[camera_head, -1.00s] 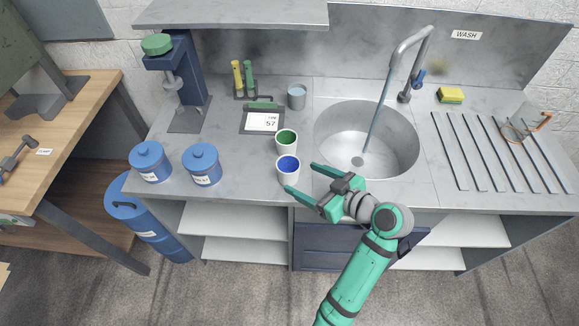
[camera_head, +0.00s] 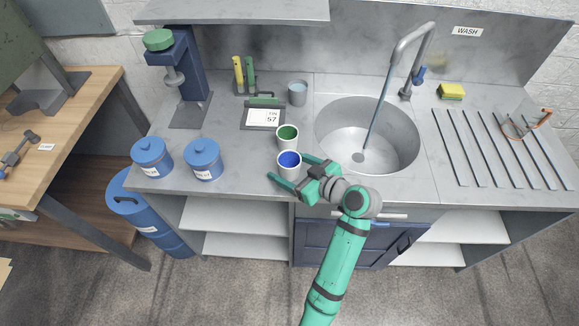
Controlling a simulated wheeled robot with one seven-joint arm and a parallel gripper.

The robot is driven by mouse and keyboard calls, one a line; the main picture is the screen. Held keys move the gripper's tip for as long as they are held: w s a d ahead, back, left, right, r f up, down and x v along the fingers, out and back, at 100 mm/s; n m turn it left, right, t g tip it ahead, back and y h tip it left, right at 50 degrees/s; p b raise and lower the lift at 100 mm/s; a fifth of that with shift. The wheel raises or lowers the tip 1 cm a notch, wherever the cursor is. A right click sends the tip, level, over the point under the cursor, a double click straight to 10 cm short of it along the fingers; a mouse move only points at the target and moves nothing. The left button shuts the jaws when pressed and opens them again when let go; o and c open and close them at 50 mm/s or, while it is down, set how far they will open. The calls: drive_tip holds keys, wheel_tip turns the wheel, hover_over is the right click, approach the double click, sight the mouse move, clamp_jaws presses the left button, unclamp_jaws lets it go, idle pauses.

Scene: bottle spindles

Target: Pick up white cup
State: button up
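Two white cups stand near the counter's front, left of the sink. One white cup (camera_head: 288,142) has a green inside. The other white cup (camera_head: 289,172), nearer the front edge, has a blue inside. My gripper (camera_head: 286,166) is open at the blue-filled cup. One finger reaches along the cup's right and back side, and the other passes in front of it to the left. The cup shows between the fingers and stands upright; I cannot tell whether the fingers touch it.
The sink (camera_head: 335,150) with its faucet (camera_head: 383,100) lies to the right. A scale (camera_head: 262,117), a grey-blue cup (camera_head: 297,93) and a test tube rack (camera_head: 246,88) stand behind. Two blue canisters (camera_head: 202,160) (camera_head: 151,158) are at the left.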

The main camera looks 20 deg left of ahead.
sight(282, 157)
drive_tip(key=c, duration=1.1)
drive_tip(key=shift+o, duration=0.2)
drive_tip(key=shift+r, duration=0.1)
drive_tip(key=shift+r, duration=0.4)
wheel_tip(282, 157, up, 2)
drive_tip(key=shift+r, duration=0.1)
drive_tip(key=s+d+r, duration=0.2)
drive_tip(key=s+r, duration=0.3)
drive_tip(key=s, duration=0.1)
drive_tip(key=s+d+r, duration=0.2)
drive_tip(key=s+r, duration=0.3)
drive_tip(key=s, duration=0.2)
drive_tip(key=shift+s+d, duration=0.2)
drive_tip(key=shift+d, duration=0.05)
